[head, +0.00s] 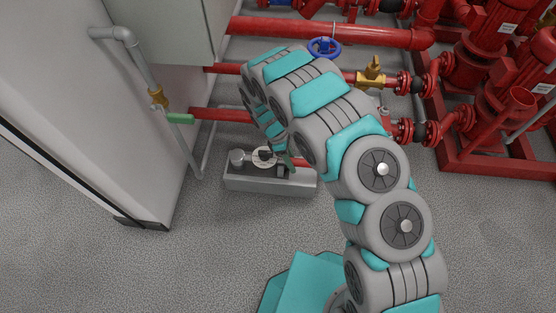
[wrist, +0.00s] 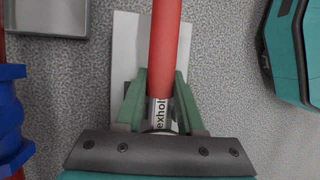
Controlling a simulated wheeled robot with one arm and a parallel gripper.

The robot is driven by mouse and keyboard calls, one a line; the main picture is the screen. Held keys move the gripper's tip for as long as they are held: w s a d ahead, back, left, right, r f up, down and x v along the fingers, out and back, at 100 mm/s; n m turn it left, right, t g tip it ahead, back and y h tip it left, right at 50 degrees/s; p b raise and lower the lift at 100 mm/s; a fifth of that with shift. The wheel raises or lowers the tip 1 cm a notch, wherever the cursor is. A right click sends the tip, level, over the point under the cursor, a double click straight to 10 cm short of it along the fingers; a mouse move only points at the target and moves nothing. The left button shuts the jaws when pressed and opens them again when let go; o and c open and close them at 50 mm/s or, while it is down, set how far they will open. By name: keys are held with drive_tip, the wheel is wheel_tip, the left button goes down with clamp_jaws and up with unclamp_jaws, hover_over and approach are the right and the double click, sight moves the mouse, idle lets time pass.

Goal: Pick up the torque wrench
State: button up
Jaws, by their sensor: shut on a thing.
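The torque wrench (wrist: 165,45) shows in the wrist view as a red bar with a silver, lettered band at its lower end. My gripper (wrist: 160,85) has its green fingers on both sides of it and is shut on it. The bar runs up out of the top of the picture, so its far end is not in view. In the head view my gripper (head: 286,160) is low over a grey box on the floor, mostly behind my arm.
The grey box (head: 270,184) carries a round white-faced piece (head: 263,157) and a small cylinder (head: 237,157). A cabinet (head: 90,140) stands at left. Red pipes (head: 330,33), a blue handwheel (head: 324,47) and red pumps (head: 490,80) lie behind. Floor at the front left is clear.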

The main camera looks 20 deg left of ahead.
clamp_jaws()
idle(0.4)
drive_tip(key=shift+r, duration=0.15)
idle(0.5)
